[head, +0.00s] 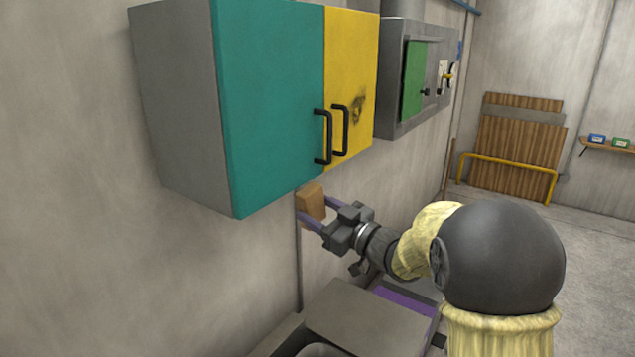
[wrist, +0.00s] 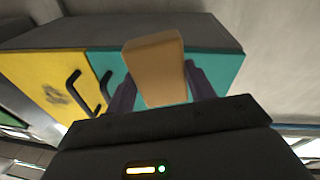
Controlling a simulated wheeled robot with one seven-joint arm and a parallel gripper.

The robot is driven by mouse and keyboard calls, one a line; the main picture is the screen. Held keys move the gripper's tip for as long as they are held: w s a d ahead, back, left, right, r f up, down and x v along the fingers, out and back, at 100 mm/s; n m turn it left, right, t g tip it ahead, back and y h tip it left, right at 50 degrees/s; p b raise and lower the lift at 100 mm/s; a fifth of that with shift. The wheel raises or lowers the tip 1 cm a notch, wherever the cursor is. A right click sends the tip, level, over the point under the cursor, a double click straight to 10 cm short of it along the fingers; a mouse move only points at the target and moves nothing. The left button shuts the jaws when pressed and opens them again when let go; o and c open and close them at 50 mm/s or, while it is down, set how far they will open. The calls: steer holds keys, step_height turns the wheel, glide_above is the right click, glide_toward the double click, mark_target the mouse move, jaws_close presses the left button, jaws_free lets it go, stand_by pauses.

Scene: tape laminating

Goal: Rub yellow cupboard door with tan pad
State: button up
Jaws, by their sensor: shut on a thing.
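The wall cupboard has a yellow door (head: 352,65) on the right and a teal door (head: 270,95) on the left. A dark smudge (head: 357,103) marks the yellow door beside its black handle (head: 340,130). My gripper (head: 318,210) is shut on the tan pad (head: 311,201), just below the cupboard's lower edge in the head view. In the wrist view the tan pad (wrist: 155,68) stands between the two fingers and covers part of the teal door (wrist: 205,68). The yellow door (wrist: 45,80) and its smudge (wrist: 57,95) show to the left. The pad appears apart from the yellow door.
A grey wall box with a green panel (head: 413,80) hangs right of the cupboard. Two black handles stick out from the doors. A grey counter (head: 365,318) with a purple-lined tray (head: 405,303) lies below my arm. A wooden panel (head: 515,150) leans at the far wall.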

steer(key=w+d+f+m+t+h, duration=0.1)
steer(key=f+m+t+h, duration=0.1)
steer(key=f, duration=0.8)
steer(key=w+d+f+m+t+h+b, duration=0.1)
steer(key=w+d+f+m+t+h, duration=0.1)
steer(key=f, duration=0.9)
steer(key=w+d+f+m+t+h+b, duration=0.1)
steer(key=f+h, duration=0.3)
steer(key=f, duration=0.7)
steer(key=shift+w+d+m+t, duration=0.3)
steer(key=shift+d+m+t, duration=0.3)
steer(key=shift+d, duration=0.15)
steer(key=shift+o, duration=0.2)
steer(key=s+d+f+m+t+h, duration=0.1)
steer(key=s+d+f+m+h, duration=0.1)
steer(key=f, duration=0.6)
steer(key=shift+d+h+b, duration=0.3)
steer(key=shift+d+h, duration=0.4)
steer(key=shift+d, duration=0.15)
steer(key=s+d+f+m+h+b, duration=0.2)
steer(key=s+d+f+h, duration=0.2)
steer(key=s+d+f, duration=0.3)
steer(key=s+d, duration=0.2)
steer(key=d, duration=0.1)
steer(key=shift+s+d+f+m+t, duration=0.2)
steer(key=shift+d+f+m+t, duration=0.1)
steer(key=shift+d+f, duration=0.1)
